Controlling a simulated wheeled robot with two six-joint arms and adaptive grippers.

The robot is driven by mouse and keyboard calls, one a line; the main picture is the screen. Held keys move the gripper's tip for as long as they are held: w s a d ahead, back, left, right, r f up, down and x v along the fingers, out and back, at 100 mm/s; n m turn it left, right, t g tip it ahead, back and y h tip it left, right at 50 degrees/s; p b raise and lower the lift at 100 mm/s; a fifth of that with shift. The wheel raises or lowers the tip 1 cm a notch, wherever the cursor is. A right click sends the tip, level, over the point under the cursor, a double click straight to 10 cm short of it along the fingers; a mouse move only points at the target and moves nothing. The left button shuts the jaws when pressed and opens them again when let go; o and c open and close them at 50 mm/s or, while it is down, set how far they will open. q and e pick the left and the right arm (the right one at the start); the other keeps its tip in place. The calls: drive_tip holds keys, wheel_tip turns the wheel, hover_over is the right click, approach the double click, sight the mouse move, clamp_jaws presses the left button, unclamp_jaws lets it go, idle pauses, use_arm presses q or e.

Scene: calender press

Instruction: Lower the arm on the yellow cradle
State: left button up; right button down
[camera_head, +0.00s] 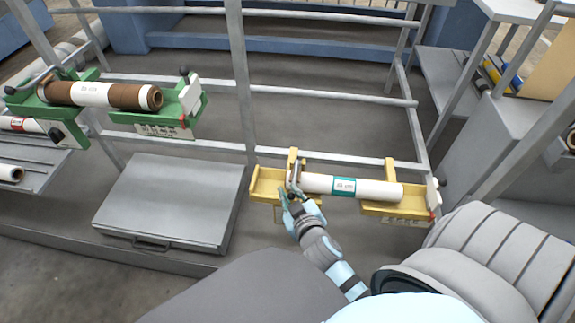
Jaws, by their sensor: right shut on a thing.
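The yellow cradle (267,185) is mounted on the grey rack, right of centre. A white roll (377,188) with a teal label lies across it. A small grey arm (296,171) stands up at the cradle's left end, beside the roll's end. My right gripper (292,192) reaches up from below to this end and is shut on the arm; its fingers partly hide the contact. At the cradle's right end there is a pale block (433,192) with a dark knob. My left gripper is out of view.
A green cradle (153,119) with a brown and white roll (103,95) is at the upper left. A grey lidded box (172,202) stands left of the yellow cradle. Grey rack posts (241,85) and rails surround the cradles. A grey bench with rolls is at the right.

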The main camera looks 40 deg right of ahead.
drive_tip(key=shift+s+f, duration=0.4)
drive_tip(key=shift+f, duration=0.3)
drive_tip(key=c, duration=1.5)
unclamp_jaws()
drive_tip(key=shift+a, duration=0.1)
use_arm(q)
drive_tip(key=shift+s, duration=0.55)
use_arm(e)
drive_tip(key=shift+w, duration=0.15)
drive_tip(key=shift+r, duration=0.15)
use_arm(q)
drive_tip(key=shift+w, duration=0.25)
use_arm(e)
wheel_tip(320, 180, up, 10)
drive_tip(key=shift+f, duration=0.1)
